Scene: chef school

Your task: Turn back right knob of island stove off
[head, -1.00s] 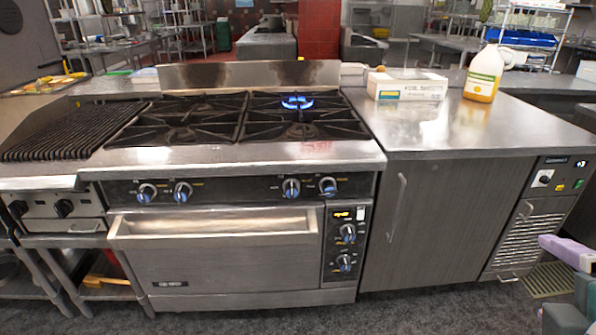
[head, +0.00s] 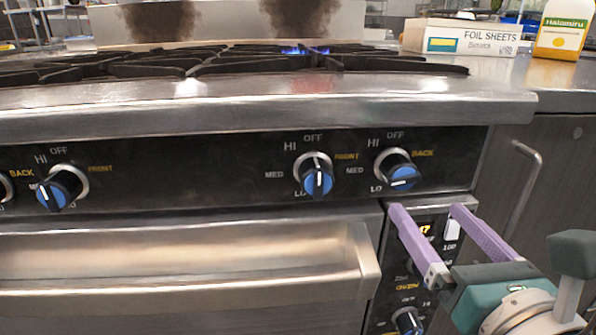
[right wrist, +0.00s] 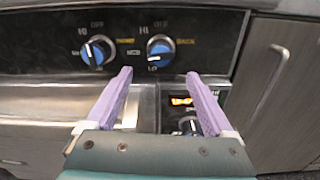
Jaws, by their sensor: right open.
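The back right knob (head: 403,176), blue and black with the "BACK" label beside it, is the rightmost knob on the stove's black front panel. Its white pointer line is turned away from OFF, on the LO side. It also shows in the right wrist view (right wrist: 160,52), just beyond the fingertips. My right gripper (head: 428,208) is open and empty, its two purple fingers pointing at the panel from below the knob. They look apart from it. A blue flame (head: 301,50) burns on a back burner of the island stove (head: 250,105). My left gripper is out of view.
The front right knob (head: 316,176) sits close to the left. An oven control panel with a lit display and a knob (head: 407,320) lies below. The oven handle (head: 200,285) juts out at lower left. A foil sheets box (head: 470,38) stands on the right counter.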

